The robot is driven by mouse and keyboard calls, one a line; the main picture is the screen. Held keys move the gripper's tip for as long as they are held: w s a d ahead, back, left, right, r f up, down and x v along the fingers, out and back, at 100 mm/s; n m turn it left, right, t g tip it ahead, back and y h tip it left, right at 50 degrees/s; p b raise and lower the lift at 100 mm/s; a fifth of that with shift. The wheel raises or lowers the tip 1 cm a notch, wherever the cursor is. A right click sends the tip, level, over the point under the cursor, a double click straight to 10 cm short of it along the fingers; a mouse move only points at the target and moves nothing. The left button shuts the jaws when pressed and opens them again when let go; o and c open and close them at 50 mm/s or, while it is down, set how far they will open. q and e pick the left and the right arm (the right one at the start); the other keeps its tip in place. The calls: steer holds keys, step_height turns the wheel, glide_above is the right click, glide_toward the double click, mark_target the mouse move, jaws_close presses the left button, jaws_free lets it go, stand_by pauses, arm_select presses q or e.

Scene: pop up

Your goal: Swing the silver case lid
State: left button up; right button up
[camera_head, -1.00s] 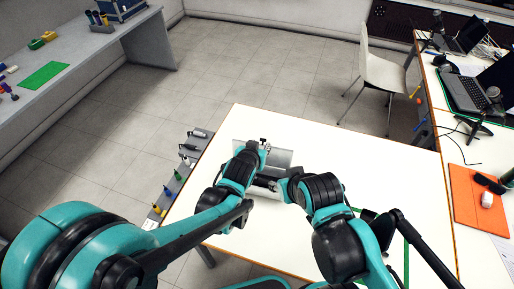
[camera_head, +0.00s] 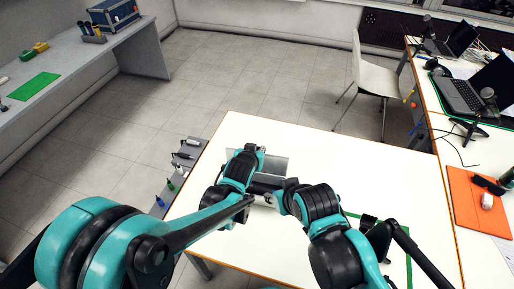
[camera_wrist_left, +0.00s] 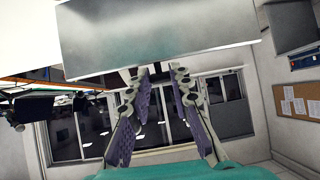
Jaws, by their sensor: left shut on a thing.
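The silver case (camera_head: 272,166) is on the white table, mostly covered by my arms in the head view. Its silver lid (camera_wrist_left: 155,35) fills the top of the left wrist view as a flat grey panel. My left gripper (camera_wrist_left: 160,72) is shut on the lid's edge, its purple-padded fingers on either side. In the head view the left gripper (camera_head: 261,152) is at the case's upper edge. My right gripper (camera_head: 272,200) is low at the case's near side; its fingers are too small and covered to read.
The white table (camera_head: 370,165) is clear behind and to the right of the case. A grey rack (camera_head: 184,160) with small tools is at its left edge. A white chair (camera_head: 372,75) stands behind. A desk with a laptop (camera_head: 470,95) and an orange folder (camera_head: 472,205) is at the right.

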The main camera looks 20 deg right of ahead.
arm_select(q)
steer(key=shift+s+a+r, duration=0.1)
steer(key=shift+s+a, duration=0.2)
steer(key=shift+s, duration=0.3)
steer(key=shift+s+a, duration=0.3)
steer(key=shift+s, duration=0.25)
steer(key=shift+s+a+f+b, duration=0.2)
steer(key=shift+s+a, duration=0.25)
steer(key=shift+s, duration=0.3)
steer(key=shift+s+a+f+b, duration=0.15)
steer(key=shift+s+a, duration=0.25)
steer(key=shift+s, duration=0.45)
steer(key=shift+s+a+f+b, duration=0.4)
steer(key=shift+s, duration=0.25)
steer(key=shift+s+a+f+b, duration=0.35)
steer(key=shift+s+f, duration=0.05)
steer(key=shift+s, duration=0.2)
steer(key=shift+s+f, duration=0.1)
